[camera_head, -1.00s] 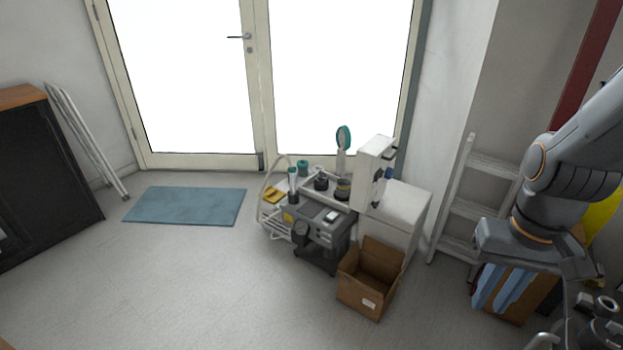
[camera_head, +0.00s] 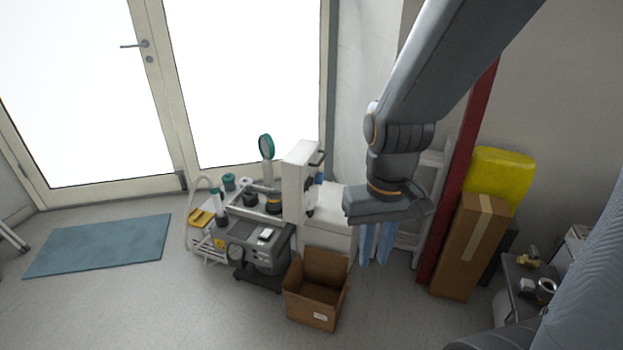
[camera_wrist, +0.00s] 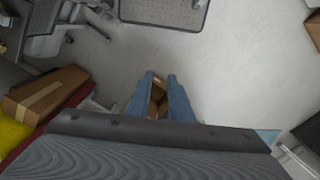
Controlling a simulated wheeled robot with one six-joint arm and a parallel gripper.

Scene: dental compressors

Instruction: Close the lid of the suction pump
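A white boxy unit (camera_head: 328,222) stands by the wall right of the glass doors in the head view. A tall white panel (camera_head: 297,180) stands upright at its left side, with a dark handle near the top; it looks like a raised lid, but I cannot tell for sure. A grey machine (camera_head: 262,248) with a gauge stands in front to the left. My gripper (camera_head: 374,262) hangs right of the white unit, its blue fingers pointing down. The wrist view shows the fingers (camera_wrist: 160,77) apart, with nothing held. I cannot see the panel in the wrist view.
An open cardboard box (camera_head: 316,292) sits on the floor before the white unit. A ladder (camera_head: 408,235), a tall carton (camera_head: 468,250) and a yellow item (camera_head: 500,175) stand to the right. A blue mat (camera_head: 100,245) lies left.

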